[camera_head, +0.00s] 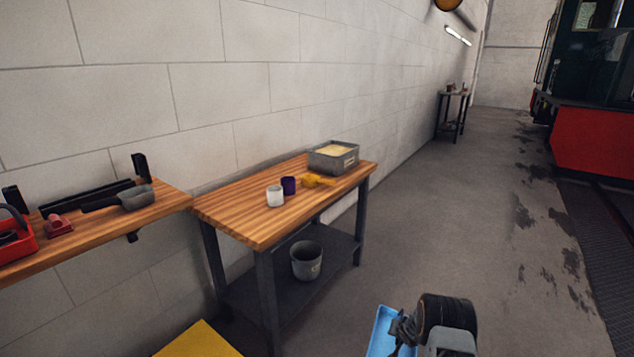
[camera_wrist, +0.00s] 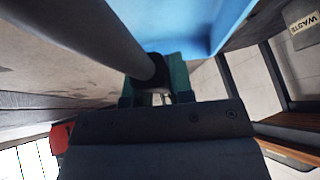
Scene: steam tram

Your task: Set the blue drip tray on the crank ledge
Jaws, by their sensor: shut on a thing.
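The blue drip tray (camera_head: 382,332) shows in part at the bottom of the head view, just left of my gripper (camera_head: 402,328), and is cut off by the frame edge. In the wrist view the blue tray (camera_wrist: 185,22) fills the top middle, close beyond the jaws. My gripper (camera_wrist: 160,92) is shut there; a thick grey rod (camera_wrist: 110,38) crosses to its jaws from the upper left. The tray is held off the floor, but its exact tilt and the grip point are hidden. I cannot make out the crank ledge in either view.
A wooden workbench (camera_head: 240,210) holds a white cup (camera_head: 274,195), a purple cup (camera_head: 288,185), a yellow scoop (camera_head: 318,181) and a grey bin (camera_head: 333,158). A bucket (camera_head: 306,261) stands below. A wall shelf (camera_head: 165,200) is left. The red-and-dark tram (camera_head: 592,140) is right, with clear floor between.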

